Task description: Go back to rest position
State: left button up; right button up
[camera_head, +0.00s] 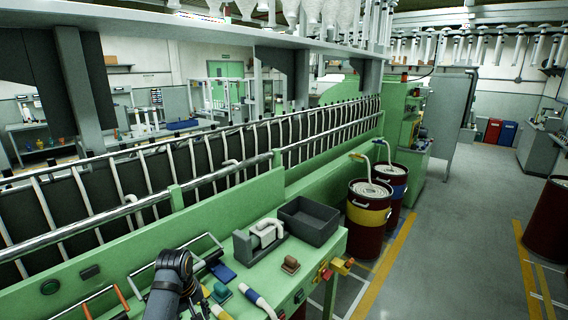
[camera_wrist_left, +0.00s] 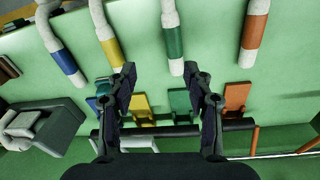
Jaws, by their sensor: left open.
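My left gripper (camera_wrist_left: 160,75) is open and empty in the left wrist view, its two dark fingers apart above the green bench (camera_wrist_left: 300,80). White tubes with blue (camera_wrist_left: 63,62), yellow (camera_wrist_left: 112,52), green (camera_wrist_left: 174,42) and orange (camera_wrist_left: 253,32) bands lie beyond the fingertips. Between and beside the fingers are a yellow block (camera_wrist_left: 141,105), a green block (camera_wrist_left: 180,100) and an orange block (camera_wrist_left: 238,97). In the head view a dark arm of mine stands over the bench at the bottom; its fingers cannot be made out. My right gripper is not in view.
A long metal rail (camera_head: 140,205) runs behind.

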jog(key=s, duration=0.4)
pick_arm(q)
jog(key=s+f+m+t+y, duration=0.15)
jog(key=s+m, duration=0.35)
jog(key=s, duration=0.7)
jog(key=s+f+m+t+h, duration=0.1)
jog(key=s+f+m, duration=0.25)
jog(key=s, duration=0.95)
notch_tip(320, 180, down, 30)
jog(key=s+a+g+b, duration=0.1)
jog(key=a+b, duration=0.1)
jog(key=b, duration=0.5)
jog(key=s+f+b, duration=0.3)
jog(key=s+f, duration=0.6)
jog(key=f, duration=0.3)
jog(key=s+a+f+g+b, duration=0.1)
jog(key=s+f+b, duration=0.2)
jog(key=s+f, duration=0.7)
notch_tip(320, 180, down, 3)
jog(key=shift+s+a+r, duration=0.2)
jog(key=shift+s, duration=0.05)
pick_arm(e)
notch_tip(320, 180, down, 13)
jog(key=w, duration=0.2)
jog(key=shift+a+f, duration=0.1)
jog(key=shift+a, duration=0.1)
